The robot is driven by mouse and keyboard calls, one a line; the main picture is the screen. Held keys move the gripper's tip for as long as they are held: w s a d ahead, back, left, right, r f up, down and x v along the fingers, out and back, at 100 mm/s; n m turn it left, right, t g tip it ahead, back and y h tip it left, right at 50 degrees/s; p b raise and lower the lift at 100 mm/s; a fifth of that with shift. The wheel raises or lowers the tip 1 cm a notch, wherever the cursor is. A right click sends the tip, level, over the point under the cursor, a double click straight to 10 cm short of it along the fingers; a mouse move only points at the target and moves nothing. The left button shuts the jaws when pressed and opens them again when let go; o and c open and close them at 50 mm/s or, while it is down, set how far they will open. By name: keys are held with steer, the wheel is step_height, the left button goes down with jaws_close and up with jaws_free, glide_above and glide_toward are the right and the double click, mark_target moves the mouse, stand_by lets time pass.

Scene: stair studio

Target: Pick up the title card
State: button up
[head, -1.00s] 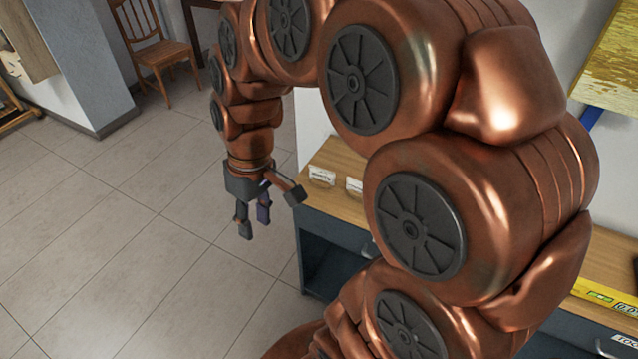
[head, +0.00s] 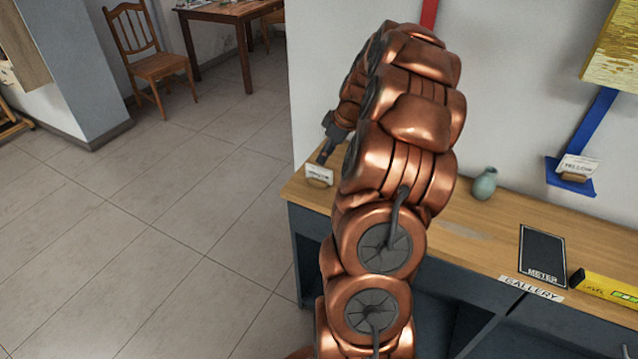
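A small white title card (head: 319,173) with dark lettering stands in a wooden holder at the left end of the counter. A second white card (head: 577,166), which seems to read YELLOW, stands in a wooden holder on a blue ledge at the right. My gripper (head: 326,153) is above and just behind the left card, its dark fingers pointing down. My arm partly hides it, so I cannot tell whether it is open or whether it touches anything. The counter just right of the left card is hidden behind my arm.
The wooden counter (head: 462,232) carries a green vase (head: 484,184), a black METER panel (head: 543,255), a GALLERY label (head: 532,288) and a yellow level (head: 607,288). A yellow painting (head: 612,52) hangs above. Tiled floor at left is free; a chair (head: 150,62) stands behind.

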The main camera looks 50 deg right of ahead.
mark_target(319, 178)
steer(key=shift+s+d+f, duration=0.1)
steer(key=shift+d+f, duration=0.25)
steer(key=shift+d, duration=0.15)
steer(key=shift+f, duration=0.25)
steer(key=shift+p+x, duration=0.45)
steer(key=shift+x, duration=0.55)
steer(key=shift+w+a+f+p, duration=0.25)
steer(key=shift+f+p, duration=0.1)
steer(key=shift+f, duration=0.1)
steer(key=p+x, duration=0.1)
steer(key=x, duration=0.2)
steer(key=shift+a+f, duration=0.2)
steer(key=shift+a, duration=0.05)
steer(key=shift+w+f, duration=0.1)
steer(key=shift+f, duration=0.25)
jaws_close()
